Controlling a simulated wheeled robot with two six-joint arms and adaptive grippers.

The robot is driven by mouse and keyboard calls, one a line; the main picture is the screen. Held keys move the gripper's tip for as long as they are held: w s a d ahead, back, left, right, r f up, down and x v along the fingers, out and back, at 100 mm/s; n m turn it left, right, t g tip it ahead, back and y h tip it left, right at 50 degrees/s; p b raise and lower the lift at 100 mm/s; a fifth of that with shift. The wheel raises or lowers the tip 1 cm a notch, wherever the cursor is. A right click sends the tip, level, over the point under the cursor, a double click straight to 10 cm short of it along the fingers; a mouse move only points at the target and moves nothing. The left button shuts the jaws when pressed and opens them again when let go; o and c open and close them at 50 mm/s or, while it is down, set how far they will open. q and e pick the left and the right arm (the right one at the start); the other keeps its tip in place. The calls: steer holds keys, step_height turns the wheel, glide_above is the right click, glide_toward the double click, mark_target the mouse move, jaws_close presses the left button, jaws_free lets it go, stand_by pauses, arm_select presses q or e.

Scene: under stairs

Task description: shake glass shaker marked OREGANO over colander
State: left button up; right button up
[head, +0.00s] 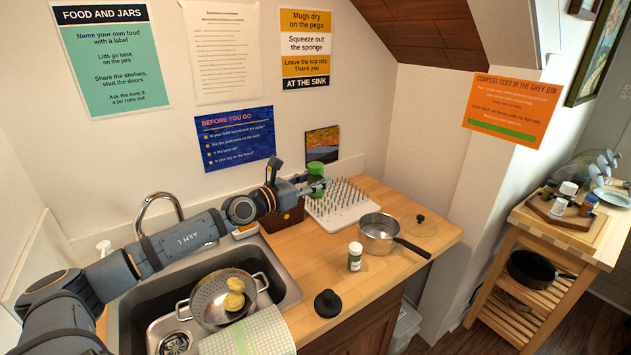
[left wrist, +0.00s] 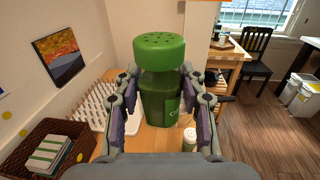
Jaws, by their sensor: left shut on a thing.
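My left gripper (head: 312,186) is shut on a green shaker (head: 317,176) with a perforated green cap. It holds the shaker near the drying rack at the back of the counter. In the left wrist view the shaker (left wrist: 161,95) stands upright between the fingers; its label is mostly turned away and I cannot read it. The steel colander (head: 208,305) is in the sink at lower left, with yellow pieces in it, well away from the gripper. My right gripper is not in view.
A smaller shaker with a white cap (head: 355,256) stands on the counter. A saucepan (head: 379,236), glass lid (head: 419,225), black knob-like object (head: 327,303), wicker basket (head: 283,217) and pegged drying rack (head: 340,208) are around it. The faucet (head: 158,200) rises behind the sink.

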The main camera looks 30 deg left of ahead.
arm_select(q)
jaws_close()
steer(key=s+d+f+n+y, duration=0.1)
steer(key=s+d+f+y, duration=0.1)
steer(key=s+d+f, duration=0.3)
steer(key=s+d+f+n+y, duration=0.2)
steer(key=s+d+f, duration=0.3)
steer(key=d+f, duration=0.9)
step_height(320, 180, down, 3)
steer(key=shift+s+d+f+t+y, duration=0.25)
steer(key=shift+t+y, duration=0.15)
steer(key=shift+y, duration=0.2)
